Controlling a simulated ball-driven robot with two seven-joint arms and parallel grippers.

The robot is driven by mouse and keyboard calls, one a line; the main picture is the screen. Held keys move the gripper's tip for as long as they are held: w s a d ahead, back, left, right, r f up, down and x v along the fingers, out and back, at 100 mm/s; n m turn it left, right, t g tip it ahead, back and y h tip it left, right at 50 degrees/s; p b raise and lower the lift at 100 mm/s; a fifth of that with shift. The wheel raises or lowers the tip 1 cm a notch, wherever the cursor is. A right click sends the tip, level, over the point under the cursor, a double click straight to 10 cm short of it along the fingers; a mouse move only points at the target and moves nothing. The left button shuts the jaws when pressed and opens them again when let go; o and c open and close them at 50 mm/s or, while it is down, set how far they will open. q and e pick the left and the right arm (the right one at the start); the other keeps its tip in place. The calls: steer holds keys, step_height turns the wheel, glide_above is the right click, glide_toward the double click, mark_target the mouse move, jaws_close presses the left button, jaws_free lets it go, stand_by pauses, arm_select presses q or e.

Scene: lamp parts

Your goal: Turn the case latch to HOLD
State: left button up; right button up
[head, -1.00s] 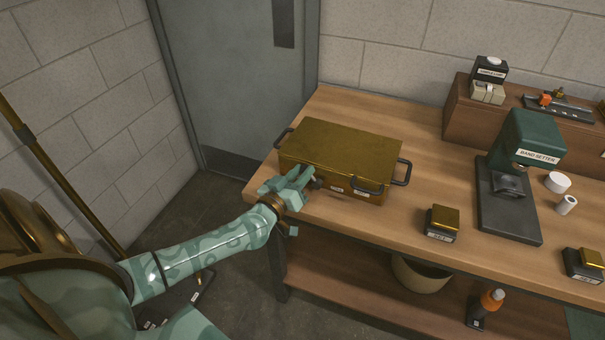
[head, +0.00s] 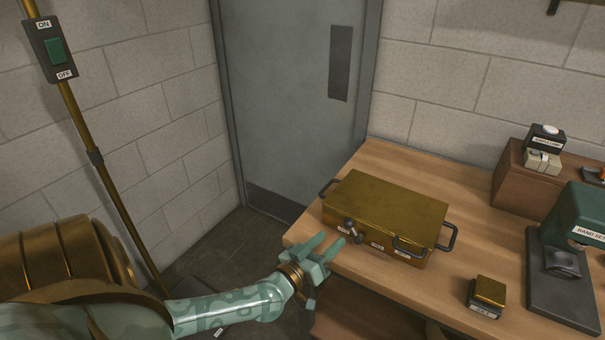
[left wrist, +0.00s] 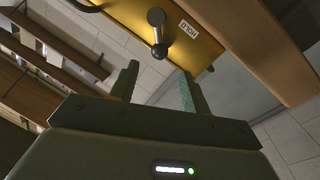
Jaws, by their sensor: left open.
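The brass case (head: 385,212) sits near the left end of the wooden bench. Its latch (head: 353,230), a small dark lever with a rounded end, is on the front face. Small white labels (head: 377,245) lie to its right, too small to read here. In the left wrist view the latch (left wrist: 158,32) stands out from the case, beside a label (left wrist: 187,29) that appears to read HOLD. My left gripper (head: 328,243) is open and empty, just in front of the case and apart from the latch. In the left wrist view its fingers (left wrist: 157,72) point toward the latch. My right gripper is not in view.
Dark side handles (head: 450,237) stick out from the case. A small brass-topped block (head: 488,295) and a green band setter (head: 580,220) stand to the right. A door (head: 290,100) is behind, and a pole carries an ON/OFF switch (head: 56,50) at left.

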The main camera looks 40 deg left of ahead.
arm_select(q)
steer(key=s+p, duration=0.1)
steer(key=s, duration=0.8)
steer(key=shift+s+d+f, duration=0.15)
steer(key=shift+s+d, duration=0.1)
steer(key=shift+s, duration=0.15)
